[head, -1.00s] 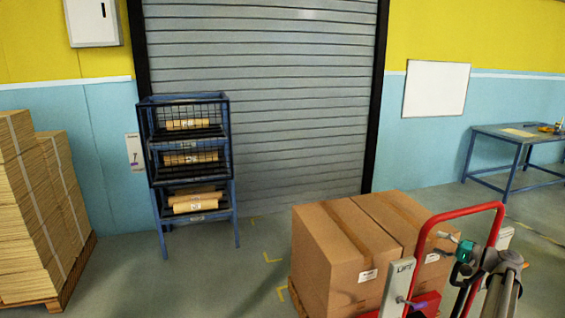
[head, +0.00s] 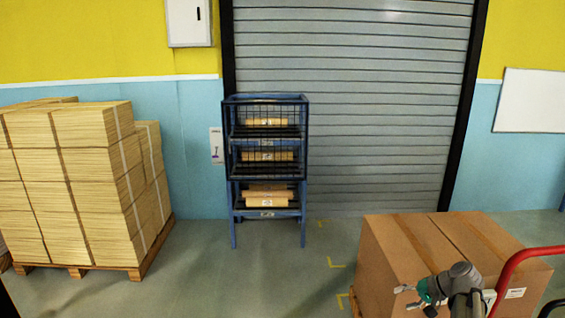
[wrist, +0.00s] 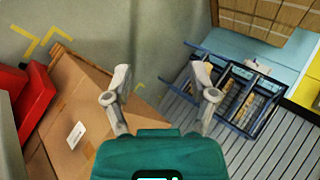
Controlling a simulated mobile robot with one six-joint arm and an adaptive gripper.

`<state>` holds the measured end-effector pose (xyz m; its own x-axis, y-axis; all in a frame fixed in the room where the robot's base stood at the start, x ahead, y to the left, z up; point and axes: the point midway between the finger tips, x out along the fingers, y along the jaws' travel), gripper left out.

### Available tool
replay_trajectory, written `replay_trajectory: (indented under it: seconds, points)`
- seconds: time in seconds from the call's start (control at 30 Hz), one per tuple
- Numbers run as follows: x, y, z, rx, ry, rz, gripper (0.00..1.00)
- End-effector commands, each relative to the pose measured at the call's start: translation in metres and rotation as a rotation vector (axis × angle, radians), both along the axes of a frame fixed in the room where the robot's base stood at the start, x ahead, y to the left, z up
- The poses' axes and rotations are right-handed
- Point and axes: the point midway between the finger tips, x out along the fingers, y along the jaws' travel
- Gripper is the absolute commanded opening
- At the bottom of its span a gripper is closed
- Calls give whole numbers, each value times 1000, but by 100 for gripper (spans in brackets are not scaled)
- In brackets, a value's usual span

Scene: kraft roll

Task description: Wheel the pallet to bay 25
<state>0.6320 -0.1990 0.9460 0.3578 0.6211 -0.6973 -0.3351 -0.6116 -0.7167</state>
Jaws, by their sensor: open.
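A pallet (head: 353,303) shows only at its left corner, at the lower right in the head view, under large brown cardboard boxes (head: 390,262). A red handle (head: 520,258) rises at their right, partly cut off by the frame edge. My gripper (head: 413,298) is in front of the boxes in the head view. In the wrist view my gripper (wrist: 162,92) has its two fingers spread wide with nothing between them. The boxes (wrist: 85,120) lie to its left there, beside a red part (wrist: 35,105). No bay number is readable.
Strapped sheet stacks (head: 75,180) stand on another pallet (head: 150,255) at left. Yellow floor marks (head: 336,263) lie beside the boxes. Floor between is clear.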

Motion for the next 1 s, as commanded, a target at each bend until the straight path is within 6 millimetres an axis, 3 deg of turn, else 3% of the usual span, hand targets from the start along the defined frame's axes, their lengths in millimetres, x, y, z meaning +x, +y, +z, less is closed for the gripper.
replay_trajectory:
  seconds: [0.1,0.5,0.8,1.0]
  points:
    - [-8,34,-7,-74,44,60,73]
    - [-39,120,-27,-346,155,244,73]
    - [-69,167,-33,-567,201,376,73]
    - [-86,189,-33,-699,212,444,73]
